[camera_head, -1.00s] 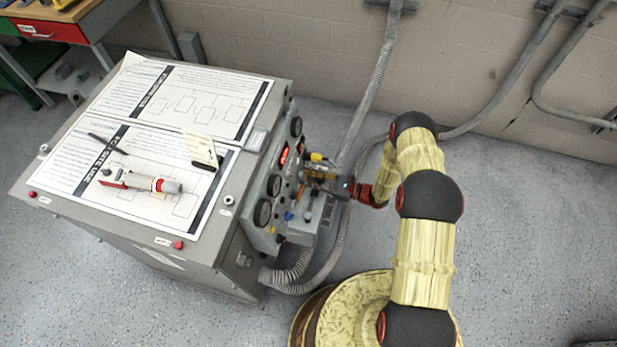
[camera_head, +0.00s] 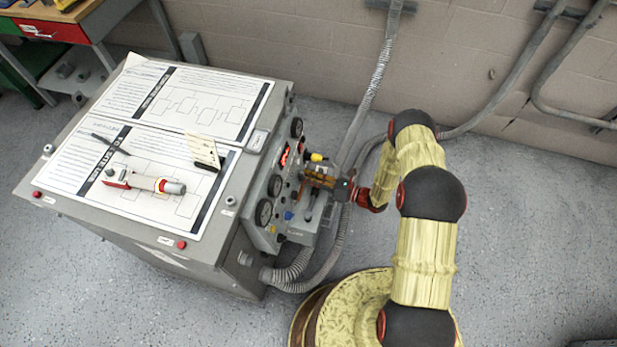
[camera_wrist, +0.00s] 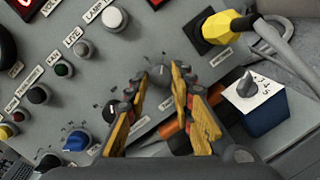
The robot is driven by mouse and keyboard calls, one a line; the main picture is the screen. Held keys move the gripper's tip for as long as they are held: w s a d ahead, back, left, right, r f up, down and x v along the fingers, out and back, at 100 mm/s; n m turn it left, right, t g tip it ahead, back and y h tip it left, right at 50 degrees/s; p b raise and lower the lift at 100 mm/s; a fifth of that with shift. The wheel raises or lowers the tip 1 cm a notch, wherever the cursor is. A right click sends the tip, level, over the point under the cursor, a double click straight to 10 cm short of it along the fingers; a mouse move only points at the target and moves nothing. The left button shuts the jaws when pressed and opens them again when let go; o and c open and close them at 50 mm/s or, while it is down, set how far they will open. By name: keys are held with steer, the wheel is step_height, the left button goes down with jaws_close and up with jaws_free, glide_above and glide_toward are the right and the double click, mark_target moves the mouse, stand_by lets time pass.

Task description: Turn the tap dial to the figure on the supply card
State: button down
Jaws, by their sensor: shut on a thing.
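My gripper (camera_wrist: 159,82) is at the front panel of the grey cabinet, its orange-yellow fingers closed around a grey round knob (camera_wrist: 159,98), which seems to be the tap dial. Tick marks show around it, but its figures are too small to read and the fingers partly cover it. In the head view my gripper (camera_head: 308,176) reaches the panel from the right and hides the knob. The small cream card (camera_head: 203,150), likely the supply card, stands on the cabinet top; its writing is not legible.
A blue knob (camera_wrist: 77,140) and a black knob (camera_wrist: 110,110) sit left of my fingers. A yellow plug (camera_wrist: 222,28) and a blue box with a grey knob (camera_wrist: 248,86) are close on the right. A red-and-grey tool (camera_head: 145,182) lies on the cabinet top (camera_head: 120,236).

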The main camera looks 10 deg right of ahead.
steer(key=shift+m, duration=0.4)
steer(key=c, duration=1.6)
jaws_free()
steer(key=shift+o, duration=0.5)
steer(key=v, duration=1.2)
